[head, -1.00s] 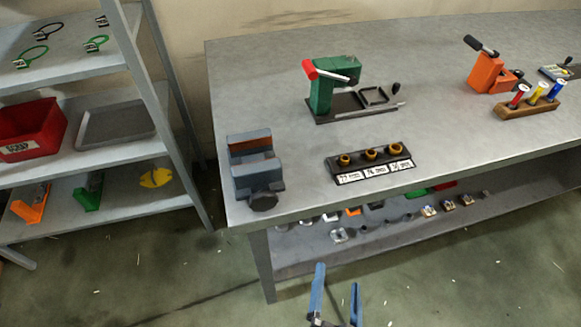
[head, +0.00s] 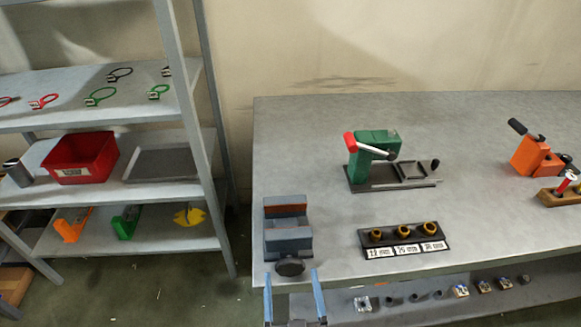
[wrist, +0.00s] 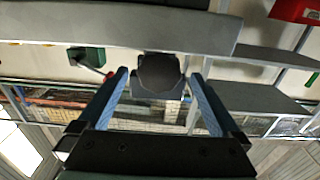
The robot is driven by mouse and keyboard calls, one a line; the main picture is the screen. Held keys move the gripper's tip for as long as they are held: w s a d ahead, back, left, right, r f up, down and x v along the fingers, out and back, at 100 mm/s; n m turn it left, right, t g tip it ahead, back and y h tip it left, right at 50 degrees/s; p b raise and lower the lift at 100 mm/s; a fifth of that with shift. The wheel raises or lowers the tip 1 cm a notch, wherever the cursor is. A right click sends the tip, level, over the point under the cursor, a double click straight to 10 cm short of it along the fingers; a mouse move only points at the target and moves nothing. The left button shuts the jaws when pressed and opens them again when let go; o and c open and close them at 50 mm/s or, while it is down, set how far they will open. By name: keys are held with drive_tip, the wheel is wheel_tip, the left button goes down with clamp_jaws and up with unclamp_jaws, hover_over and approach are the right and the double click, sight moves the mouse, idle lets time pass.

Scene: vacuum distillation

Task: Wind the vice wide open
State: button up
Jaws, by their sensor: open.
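The blue-grey vice (head: 288,239) stands at the front left corner of the bench top, with a reddish-brown strip along its rear part. Its round dark knob (head: 290,267) faces the front edge. My gripper (head: 293,283) is open and empty, in front of the vice and just below the knob in the head view. In the wrist view the knob (wrist: 158,73) shows between the tips of my open gripper (wrist: 159,80), beyond them. I cannot tell the exact gap. The body of the vice is mostly hidden behind the knob there.
A rack of gold-ringed pieces (head: 404,241) sits right of the vice. A green press (head: 374,160) with a red handle stands behind it, and an orange device (head: 532,155) farther right. Grey shelves (head: 200,170) stand to the left. The bench front edge (head: 420,272) lies near my gripper.

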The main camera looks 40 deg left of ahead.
sight(291, 270)
drive_tip(key=shift+x, duration=1.9)
drive_tip(key=shift+c, duration=0.2)
drive_tip(key=c, duration=1.3)
drive_tip(key=shift+o, duration=0.2)
drive_tip(key=shift+n, duration=0.3)
drive_tip(key=n, duration=0.4)
drive_tip(key=shift+n+p, duration=0.3)
drive_tip(key=shift+w+n, duration=0.1)
drive_tip(key=shift+n, duration=0.2)
drive_tip(key=shift+r, duration=0.2)
